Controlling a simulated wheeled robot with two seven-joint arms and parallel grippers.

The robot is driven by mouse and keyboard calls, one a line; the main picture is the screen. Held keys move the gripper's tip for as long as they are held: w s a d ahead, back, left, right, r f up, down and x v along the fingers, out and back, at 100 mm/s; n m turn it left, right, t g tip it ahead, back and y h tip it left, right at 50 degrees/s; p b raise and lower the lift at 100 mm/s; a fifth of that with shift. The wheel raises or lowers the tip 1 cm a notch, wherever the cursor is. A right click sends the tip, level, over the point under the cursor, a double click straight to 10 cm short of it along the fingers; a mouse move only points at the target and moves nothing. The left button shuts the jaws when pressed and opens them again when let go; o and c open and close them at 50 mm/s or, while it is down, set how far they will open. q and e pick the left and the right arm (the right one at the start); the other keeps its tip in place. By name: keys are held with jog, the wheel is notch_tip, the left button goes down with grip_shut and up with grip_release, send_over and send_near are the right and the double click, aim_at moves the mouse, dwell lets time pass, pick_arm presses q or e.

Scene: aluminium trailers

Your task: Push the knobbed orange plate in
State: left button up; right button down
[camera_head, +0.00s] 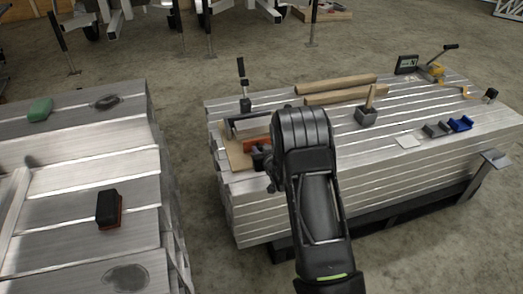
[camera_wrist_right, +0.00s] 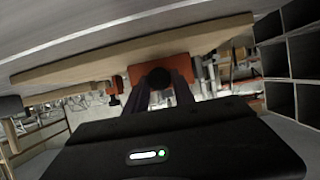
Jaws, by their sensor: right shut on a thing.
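The knobbed orange plate (camera_head: 257,140) is at the near left corner of the right-hand aluminium stack, partly hidden by my right arm. It sits at a tan wooden board (camera_head: 237,155), beside a dark frame (camera_head: 240,124). In the right wrist view the orange plate (camera_wrist_right: 184,68) is straight ahead against the board's edge, with its round black knob (camera_wrist_right: 159,77) facing me. My right gripper (camera_wrist_right: 160,92) is shut on the knob; its dark fingers lie at both sides of it. In the head view my right gripper (camera_head: 261,158) is mostly hidden. My left gripper is out of view.
The aluminium stack (camera_head: 400,170) also bears wooden rods (camera_head: 335,84), a block with a peg (camera_head: 367,114), a blue piece (camera_head: 460,124) and a small display (camera_head: 407,64). A black-topped brush (camera_head: 108,208) lies on the left stack. Open floor lies between the stacks.

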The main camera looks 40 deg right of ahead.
aim_at(258, 142)
dwell(0.5)
jog(key=shift+w+d+f+b, duration=0.15)
jog(key=shift+w+b, duration=0.2)
jog(key=w+b, duration=0.1)
jog(key=w+d+b, duration=0.1)
jog(key=w, duration=0.1)
jog(key=shift+w+d, duration=0.1)
jog(key=shift+w, duration=0.2)
jog(key=c, duration=1.1)
grip_release()
jog(key=shift+r, duration=0.2)
jog(key=p+v, duration=0.1)
jog(key=v, duration=0.6)
jog(key=shift+s+r, duration=0.1)
jog(key=shift+s, duration=0.3)
